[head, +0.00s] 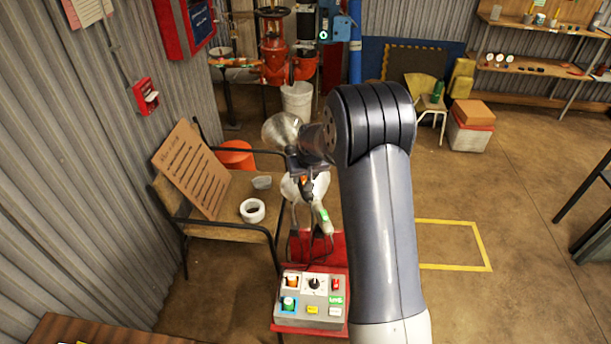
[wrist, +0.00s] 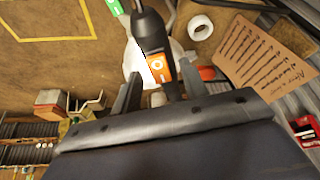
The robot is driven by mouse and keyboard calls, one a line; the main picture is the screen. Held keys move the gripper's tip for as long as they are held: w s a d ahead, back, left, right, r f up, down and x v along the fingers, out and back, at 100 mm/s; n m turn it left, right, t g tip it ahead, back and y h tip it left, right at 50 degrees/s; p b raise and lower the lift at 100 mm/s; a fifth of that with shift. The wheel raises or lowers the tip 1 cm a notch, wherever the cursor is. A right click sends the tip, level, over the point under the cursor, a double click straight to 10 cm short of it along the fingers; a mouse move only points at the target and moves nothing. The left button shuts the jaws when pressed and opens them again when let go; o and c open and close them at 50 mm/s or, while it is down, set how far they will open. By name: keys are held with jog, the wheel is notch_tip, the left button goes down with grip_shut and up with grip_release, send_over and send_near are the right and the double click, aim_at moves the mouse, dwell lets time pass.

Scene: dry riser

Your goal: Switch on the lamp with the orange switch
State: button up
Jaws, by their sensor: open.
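The orange switch (wrist: 160,70) is a rocker with white marks on the black body of a lamp (wrist: 151,32) in the wrist view. A pale round shape shows behind it. My gripper (wrist: 162,82) is open, with one finger on each side of the switch and apparently apart from it; contact is unclear. In the head view the orange switch (head: 304,179) is small and partly hidden by my wrist. A green-marked switch (wrist: 115,6) sits close by at the top of the wrist view; it also shows in the head view (head: 323,214).
A control box (head: 313,297) with knobs and buttons stands on a red base below. Floor on the right, around the yellow outline (head: 480,245), is clear.

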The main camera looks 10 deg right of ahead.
jog(key=shift+c, duration=0.5)
grip_shut()
jog(key=p, duration=0.1)
jog(key=g+p, duration=0.1)
jog(key=shift+w+r+g+p, duration=0.2)
jog(key=shift+r+g+p, duration=0.1)
jog(key=shift+p, duration=0.05)
jog(key=g+p, duration=0.3)
jog(key=shift+w+f, duration=0.15)
jog(key=shift+w, duration=0.25)
jog(key=shift+o, duration=0.5)
grip_release()
